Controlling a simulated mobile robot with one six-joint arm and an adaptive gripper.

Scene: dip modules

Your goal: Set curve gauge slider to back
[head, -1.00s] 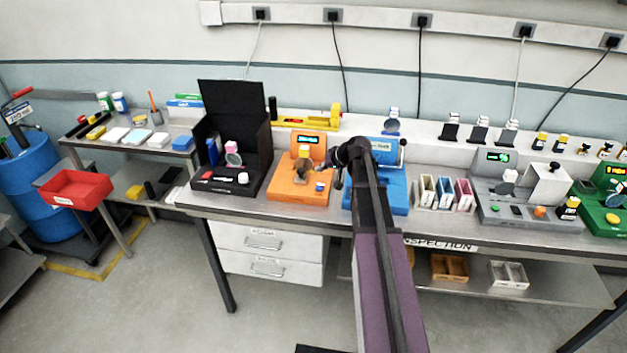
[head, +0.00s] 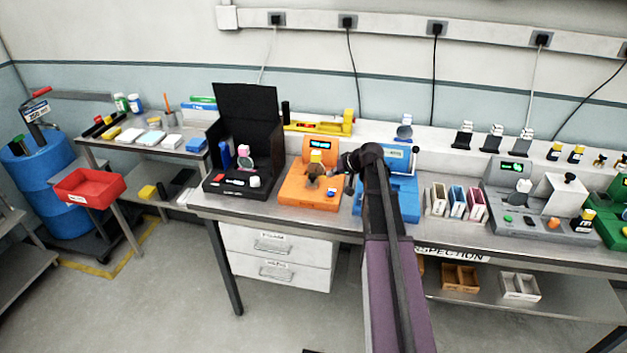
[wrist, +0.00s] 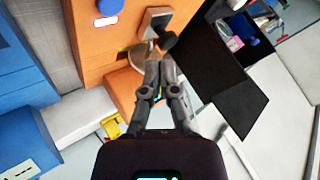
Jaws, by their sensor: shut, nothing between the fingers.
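An orange module (head: 300,195) with a lit display stands on the bench; I take it for the curve gauge, but no readable label confirms this. In the wrist view its orange body (wrist: 88,50) carries a black knob (wrist: 167,41) on a grey metal part, which may be the slider. In the head view, a dark rounded part and a yellow part show on it. My gripper (wrist: 158,66) is shut and empty, its fingertips close to the black knob. I cannot tell whether they touch. The arm partly hides the gripper in the head view.
A blue module (head: 405,200) stands close on the right, under my arm. An open black case (head: 248,115) stands on the left. A yellow gauge (head: 300,127) lies behind. Slotted holders and a grey module (head: 540,225) are further right.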

